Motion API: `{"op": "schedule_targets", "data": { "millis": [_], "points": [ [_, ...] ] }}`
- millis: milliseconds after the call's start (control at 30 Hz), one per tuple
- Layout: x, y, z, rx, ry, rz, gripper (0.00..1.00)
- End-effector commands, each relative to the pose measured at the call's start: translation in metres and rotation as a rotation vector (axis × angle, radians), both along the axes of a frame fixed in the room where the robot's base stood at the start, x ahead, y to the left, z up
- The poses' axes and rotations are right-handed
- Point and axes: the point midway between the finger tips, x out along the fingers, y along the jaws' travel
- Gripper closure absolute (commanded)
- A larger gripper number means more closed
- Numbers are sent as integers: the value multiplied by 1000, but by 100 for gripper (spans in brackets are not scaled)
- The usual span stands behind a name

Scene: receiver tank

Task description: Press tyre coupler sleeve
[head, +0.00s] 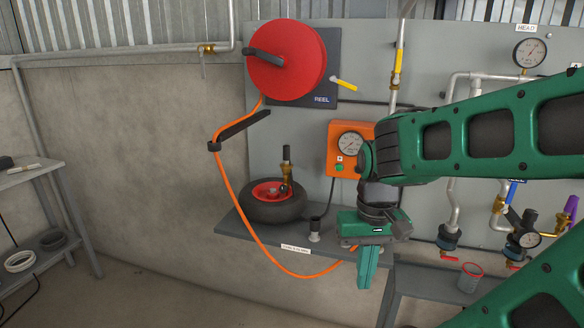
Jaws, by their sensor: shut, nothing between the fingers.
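The tyre (283,211) lies flat on the grey shelf in the head view, with a red hub (266,190) in its middle. A brass coupler (287,172) with a black upper part stands upright at the hub's right side. Which part of it is the sleeve is too small to tell. My gripper (366,284) points down in front of the shelf's right part, to the right of the tyre and apart from it. Its green fingers are together and hold nothing.
An orange hose (229,190) loops from the red reel (286,60) down past the shelf (262,238) and goes out of sight behind my gripper. An orange gauge box (345,138) is behind my arm.

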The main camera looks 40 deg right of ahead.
Motion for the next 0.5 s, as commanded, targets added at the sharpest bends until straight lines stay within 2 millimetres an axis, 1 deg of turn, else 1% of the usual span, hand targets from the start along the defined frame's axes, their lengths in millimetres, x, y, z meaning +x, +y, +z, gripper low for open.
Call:
{"op": "schedule_targets", "data": {
  "millis": [267, 333, 367, 433, 500],
  "points": [
    [0, 0, 0, 0, 0, -1, 100],
    [-10, -1, 4, -2, -11, -6, 100],
    [-10, -2, 3, -5, -9, -14, 100],
    [-5, -7, -1, -17, 0, -45, 100],
    [3, -22, -8, -40, 15, -98, 100]
  ]
}}
